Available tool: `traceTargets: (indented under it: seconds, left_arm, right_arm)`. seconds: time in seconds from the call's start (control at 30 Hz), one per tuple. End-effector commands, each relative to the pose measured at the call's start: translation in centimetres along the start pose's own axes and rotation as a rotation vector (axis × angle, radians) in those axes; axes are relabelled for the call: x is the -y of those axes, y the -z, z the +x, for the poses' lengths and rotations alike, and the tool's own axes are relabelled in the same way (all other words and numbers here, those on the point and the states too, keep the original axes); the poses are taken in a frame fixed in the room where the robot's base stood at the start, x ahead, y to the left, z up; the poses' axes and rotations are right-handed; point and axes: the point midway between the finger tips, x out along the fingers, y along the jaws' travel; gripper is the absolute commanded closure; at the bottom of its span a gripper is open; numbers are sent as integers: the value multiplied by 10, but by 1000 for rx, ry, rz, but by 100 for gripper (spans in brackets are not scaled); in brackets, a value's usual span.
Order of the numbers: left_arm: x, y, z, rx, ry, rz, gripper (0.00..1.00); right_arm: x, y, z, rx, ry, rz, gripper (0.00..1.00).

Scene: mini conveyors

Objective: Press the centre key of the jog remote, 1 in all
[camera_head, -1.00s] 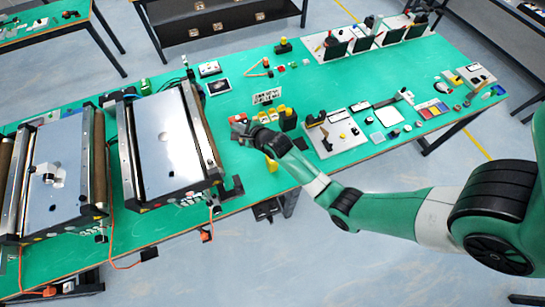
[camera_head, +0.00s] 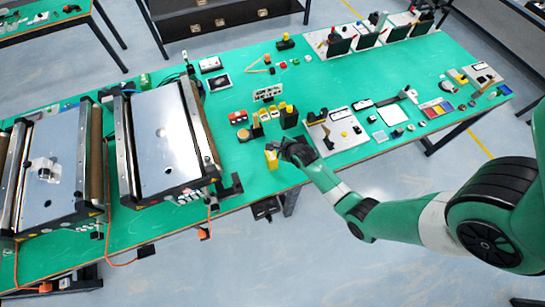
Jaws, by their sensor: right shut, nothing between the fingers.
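A small upright yellow unit (camera_head: 272,159) stands near the front edge of the green bench and may be the jog remote. Its keys are too small to make out. My right gripper (camera_head: 281,147) is shut and empty, just right of the yellow unit and close to its top. I cannot tell whether they touch. A flat pale panel with dark keys (camera_head: 268,93) lies further back. My left gripper is out of view.
Behind the gripper are a red-buttoned box (camera_head: 238,118) and several yellow-topped blocks. A conveyor (camera_head: 166,135) stands to the left. A white board with parts (camera_head: 340,133) lies to the right. The green bench (camera_head: 330,82) has bare room further back.

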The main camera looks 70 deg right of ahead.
Motion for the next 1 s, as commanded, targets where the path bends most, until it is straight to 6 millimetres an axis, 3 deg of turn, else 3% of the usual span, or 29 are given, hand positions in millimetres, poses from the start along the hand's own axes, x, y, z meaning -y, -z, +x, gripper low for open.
traceTargets:
  seconds: [0.6,1.0]
  left_arm:
    - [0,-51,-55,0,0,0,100]
    - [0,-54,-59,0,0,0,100]
  right_arm:
    - [-40,40,55,0,0,0,100]
    - [-44,44,60,0,0,0,100]
